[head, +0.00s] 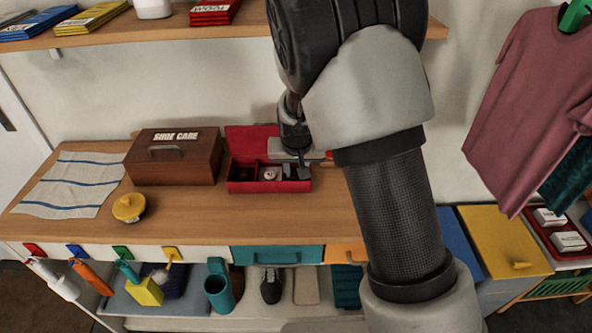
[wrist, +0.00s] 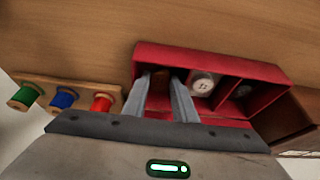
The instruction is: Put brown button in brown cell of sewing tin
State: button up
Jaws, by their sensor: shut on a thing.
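The red sewing tin (head: 240,187) stands open on the wooden counter, its lid raised at the back; it also shows in the wrist view (wrist: 215,56). My gripper (head: 297,173) reaches down into the tin's right-hand cell, which is the left-hand cell in the wrist view (wrist: 160,82). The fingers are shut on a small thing. A brown patch (wrist: 159,84) shows between them, likely the brown button, but its outline is mostly hidden. The middle cell holds a white button (wrist: 204,85).
A brown shoe care box (head: 176,160) stands left of the tin. A yellow round tin (head: 129,208) and striped cloth (head: 70,184) lie farther left. Green, blue and red thread spools (wrist: 63,100) stand beside the tin. The counter in front is clear.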

jog(key=o, duration=0.7)
jog(key=shift+o, duration=0.2)
jog(key=shift+r+p, duration=0.3)
jog(key=shift+p, duration=0.05)
jog(key=p+v, duration=0.1)
jog(key=v, duration=1.1)
jog(key=s+d+r, duration=0.4)
jog(key=s, duration=0.4)
jog(key=s+d+r, duration=0.4)
jog(key=s+r, duration=0.1)
jog(key=s, duration=0.3)
jog(key=s+d+r+t, duration=0.1)
jog(key=s+d+r, duration=0.3)
jog(key=s, duration=0.4)
jog(key=shift+s+d+r, duration=0.2)
jog(key=shift+d+r, duration=0.1)
